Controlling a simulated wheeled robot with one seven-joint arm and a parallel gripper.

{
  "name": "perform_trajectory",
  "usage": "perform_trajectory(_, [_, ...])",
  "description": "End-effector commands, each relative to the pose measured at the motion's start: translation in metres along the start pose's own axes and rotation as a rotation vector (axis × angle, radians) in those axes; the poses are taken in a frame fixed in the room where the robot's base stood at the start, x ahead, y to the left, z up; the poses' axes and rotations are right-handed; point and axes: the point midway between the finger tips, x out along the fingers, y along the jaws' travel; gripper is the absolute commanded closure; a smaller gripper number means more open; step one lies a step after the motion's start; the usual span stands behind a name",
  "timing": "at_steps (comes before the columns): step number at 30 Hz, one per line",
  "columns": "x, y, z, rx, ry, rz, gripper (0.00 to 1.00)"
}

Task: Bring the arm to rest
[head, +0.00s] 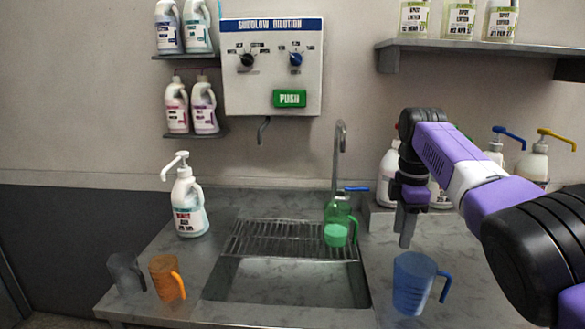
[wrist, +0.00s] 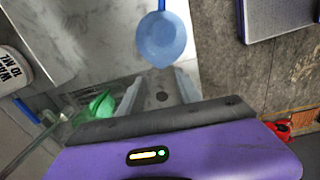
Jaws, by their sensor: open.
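My purple and black arm reaches in from the right in the head view. My gripper (head: 404,238) points down above the counter, right of the sink. In the wrist view my gripper (wrist: 160,92) has its fingers apart with nothing between them. The blue jug (head: 414,284) stands on the counter just below and slightly right of the fingertips in the head view. It also shows past the fingers in the wrist view (wrist: 165,42), apart from them.
An orange jug (head: 167,278), a grey jug (head: 126,272) and a pump bottle (head: 188,208) stand left. Pump bottles (head: 534,165) stand behind my arm. A dispenser (head: 271,70) hangs on the wall.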

Motion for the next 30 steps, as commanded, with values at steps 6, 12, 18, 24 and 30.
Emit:
perform_trajectory(6, [-0.009, 0.030, -0.003, 0.101, 0.005, 0.128, 0.59])
perform_trajectory(12, [-0.037, 0.069, -0.015, 0.180, 0.037, 0.307, 0.59])
perform_trajectory(18, [-0.044, 0.111, -0.041, 0.274, 0.126, 0.519, 0.59])
perform_trajectory(24, [-0.022, 0.136, -0.076, 0.366, 0.268, 0.689, 0.59])
perform_trajectory(30, [0.018, 0.134, -0.113, 0.476, 0.471, 0.831, 0.59])
